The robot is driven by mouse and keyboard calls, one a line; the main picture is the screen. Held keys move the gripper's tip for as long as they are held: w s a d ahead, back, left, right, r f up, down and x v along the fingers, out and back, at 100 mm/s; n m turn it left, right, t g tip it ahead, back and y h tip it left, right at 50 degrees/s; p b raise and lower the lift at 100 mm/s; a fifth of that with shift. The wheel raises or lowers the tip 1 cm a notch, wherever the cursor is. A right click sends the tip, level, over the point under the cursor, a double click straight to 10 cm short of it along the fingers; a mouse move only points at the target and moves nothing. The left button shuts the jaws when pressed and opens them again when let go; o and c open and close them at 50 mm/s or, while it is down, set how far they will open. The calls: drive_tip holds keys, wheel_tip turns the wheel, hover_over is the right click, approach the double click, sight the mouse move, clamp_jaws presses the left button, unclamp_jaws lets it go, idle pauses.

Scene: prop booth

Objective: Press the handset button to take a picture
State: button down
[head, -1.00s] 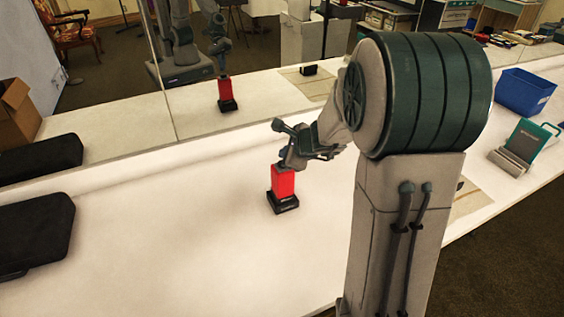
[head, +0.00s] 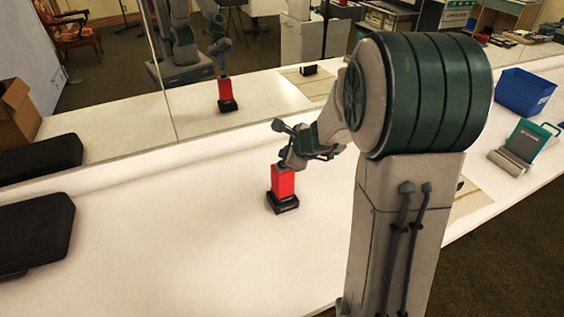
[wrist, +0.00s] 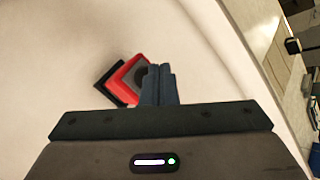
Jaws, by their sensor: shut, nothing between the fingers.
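The handset is a red upright block (head: 283,184) on a black base, standing on the white table. In the wrist view its red casing (wrist: 117,82) shows with a grey top face and a dark round spot, the button as far as I can tell, partly hidden by my fingers. My gripper (wrist: 160,68) is shut and empty, its blue fingers side by side over the right part of the handset's top. In the head view my gripper (head: 284,163) is right at the handset's top. I cannot tell whether the fingertips touch the button.
A mirror (head: 190,115) along the back reflects my arm and the handset. A blue bin (head: 525,92) and a teal-and-grey device (head: 524,142) are at right. The table left of the handset is clear.

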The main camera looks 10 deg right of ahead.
drive_tip(key=shift+f, duration=0.2)
drive_tip(key=shift+f+b, duration=0.3)
drive_tip(key=shift+b, duration=0.3)
drive_tip(key=shift+f+b, duration=0.35)
drive_tip(key=shift+b, duration=0.1)
idle(0.3)
idle(0.4)
drive_tip(key=shift+r+p, duration=0.65)
drive_tip(key=shift+r, duration=0.2)
drive_tip(key=shift+r, duration=0.1)
wheel_tip(320, 180, up, 5)
drive_tip(key=p, duration=0.4)
idle(0.4)
